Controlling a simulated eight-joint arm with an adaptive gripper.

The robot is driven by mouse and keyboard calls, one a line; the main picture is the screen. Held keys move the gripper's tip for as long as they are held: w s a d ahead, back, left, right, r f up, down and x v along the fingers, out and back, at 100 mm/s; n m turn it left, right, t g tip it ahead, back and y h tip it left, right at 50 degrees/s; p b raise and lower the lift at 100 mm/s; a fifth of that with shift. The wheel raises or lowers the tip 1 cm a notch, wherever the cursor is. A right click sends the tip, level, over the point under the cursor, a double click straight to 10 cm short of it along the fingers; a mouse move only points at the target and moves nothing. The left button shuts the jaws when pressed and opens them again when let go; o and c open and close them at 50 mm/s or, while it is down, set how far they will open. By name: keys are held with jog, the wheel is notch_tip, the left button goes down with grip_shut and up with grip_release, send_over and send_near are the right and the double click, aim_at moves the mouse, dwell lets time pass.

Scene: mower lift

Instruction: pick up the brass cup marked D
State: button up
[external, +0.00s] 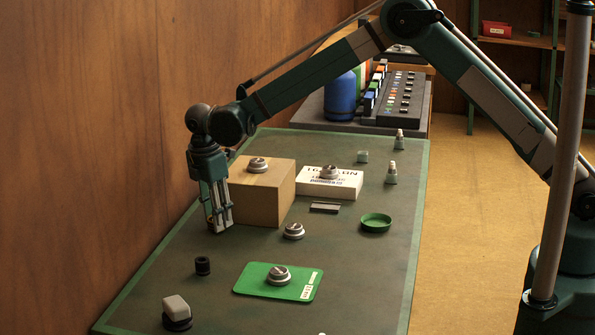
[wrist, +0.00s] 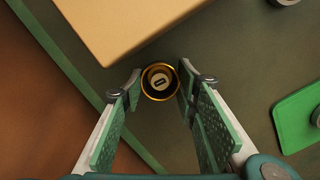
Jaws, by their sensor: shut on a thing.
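The brass cup (wrist: 147,90) shows in the wrist view as a gold ring around a dark inside, with a pale disc bearing a dark mark that could be a D. My gripper (wrist: 160,83) points down with its green pads at either side of the cup, shut on it. In the external view my gripper (external: 219,226) is low at the left of the table, in front of the cardboard box, and its fingers hide most of the cup. I cannot tell whether the cup touches the table.
The cardboard box (external: 262,202) stands close beside my gripper, and a wooden wall (external: 110,120) is to the left. A metal knob-like piece (external: 293,231), a black cylinder (external: 202,265) and a green mat (external: 252,284) lie nearer the camera. A green dish (external: 376,223) is at right.

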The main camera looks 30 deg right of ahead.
notch_tip(320, 180, up, 10)
jog(key=shift+f+p, duration=0.2)
jog(key=shift+p, duration=0.25)
